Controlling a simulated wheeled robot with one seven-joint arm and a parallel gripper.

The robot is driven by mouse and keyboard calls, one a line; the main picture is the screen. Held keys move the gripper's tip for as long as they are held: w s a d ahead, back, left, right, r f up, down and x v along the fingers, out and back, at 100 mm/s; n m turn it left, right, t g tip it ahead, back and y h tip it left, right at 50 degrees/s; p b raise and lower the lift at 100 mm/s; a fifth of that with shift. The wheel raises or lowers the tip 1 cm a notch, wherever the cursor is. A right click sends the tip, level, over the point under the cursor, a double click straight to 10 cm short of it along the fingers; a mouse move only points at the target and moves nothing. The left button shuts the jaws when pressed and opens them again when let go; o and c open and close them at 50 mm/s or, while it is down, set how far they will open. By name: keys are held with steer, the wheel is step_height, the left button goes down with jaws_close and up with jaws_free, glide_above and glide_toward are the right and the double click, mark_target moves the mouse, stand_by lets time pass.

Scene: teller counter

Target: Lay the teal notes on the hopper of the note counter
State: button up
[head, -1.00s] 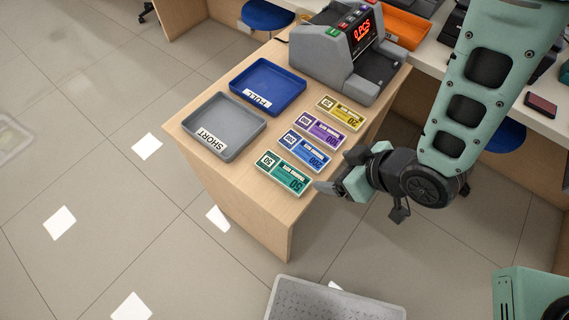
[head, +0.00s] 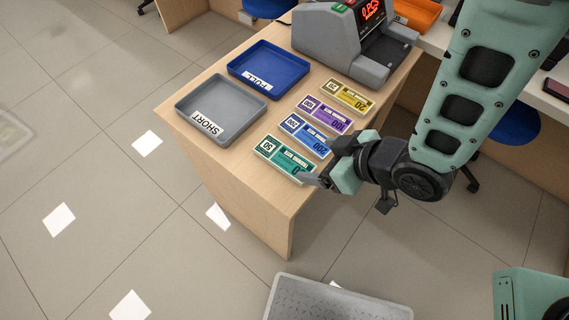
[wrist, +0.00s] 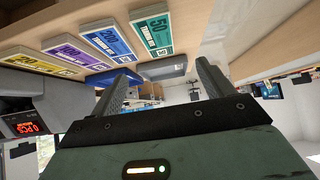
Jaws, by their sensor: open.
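The teal notes (head: 284,158) lie flat on the wooden counter, nearest its front corner, in a row with other bundles. They also show in the wrist view (wrist: 151,37), above and between my fingers. My gripper (head: 318,178) is open and empty at the right end of the teal notes; the head view does not show clearly whether it touches them. In the wrist view my gripper's two fingers (wrist: 160,85) are spread apart. The grey note counter (head: 335,42) stands at the far end of the counter with a red "0 PCS" display. Its hopper is not clearly told apart.
Blue (head: 304,133), purple (head: 323,114) and yellow (head: 347,96) note bundles lie beyond the teal ones. A grey SHORT tray (head: 221,106) and a blue FULL tray (head: 268,69) stand to the left. The counter's front corner is bare.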

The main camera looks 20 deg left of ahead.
steer(key=p, duration=0.2)
glide_toward(284, 156)
steer(key=shift+x, duration=1.2)
steer(key=shift+p+x, duration=0.6)
steer(key=shift+x, duration=2.3)
steer(key=shift+s+f, duration=0.1)
steer(key=shift+s, duration=0.05)
steer(key=c, duration=1.1)
steer(key=shift+c, duration=0.4)
